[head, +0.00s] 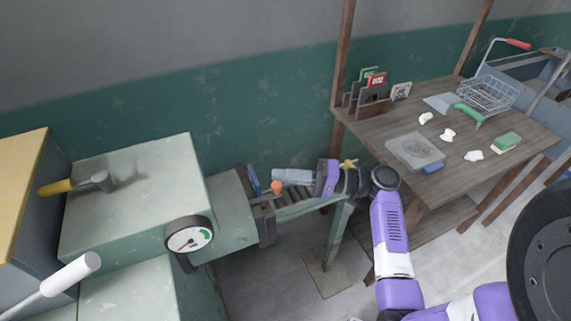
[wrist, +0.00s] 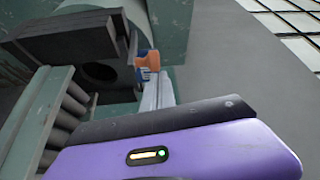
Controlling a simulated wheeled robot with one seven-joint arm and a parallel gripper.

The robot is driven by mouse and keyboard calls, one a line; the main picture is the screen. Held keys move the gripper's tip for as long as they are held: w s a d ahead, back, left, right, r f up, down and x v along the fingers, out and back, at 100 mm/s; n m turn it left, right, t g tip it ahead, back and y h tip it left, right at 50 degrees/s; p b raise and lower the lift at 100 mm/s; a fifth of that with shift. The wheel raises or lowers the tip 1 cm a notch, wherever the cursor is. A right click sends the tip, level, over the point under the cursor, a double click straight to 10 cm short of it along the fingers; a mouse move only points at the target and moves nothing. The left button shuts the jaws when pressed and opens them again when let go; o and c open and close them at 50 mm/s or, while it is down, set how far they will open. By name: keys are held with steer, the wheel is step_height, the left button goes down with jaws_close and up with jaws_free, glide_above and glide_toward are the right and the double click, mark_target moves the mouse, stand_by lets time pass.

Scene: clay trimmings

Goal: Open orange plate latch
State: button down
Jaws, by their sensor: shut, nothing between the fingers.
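The latch shows as a small orange knob (head: 277,187) on a short grey lever at the dark mouth of the pale green machine. A blue plate (head: 253,180) stands just left of it. In the wrist view an orange and blue piece (wrist: 148,62) sits just past my fingertips, partly hidden by them. My gripper (head: 276,176) comes in level from the right, its grey fingers shut and empty, close to the knob. My fingers (wrist: 156,85) also show in the wrist view. I cannot tell whether they touch the orange piece.
A roller bed (head: 298,208) runs below my gripper from the dark machine mouth (wrist: 75,45).

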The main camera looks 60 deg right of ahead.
steer(key=shift+s+a, duration=0.15)
steer(key=shift+s, duration=0.05)
stand_by(0.4)
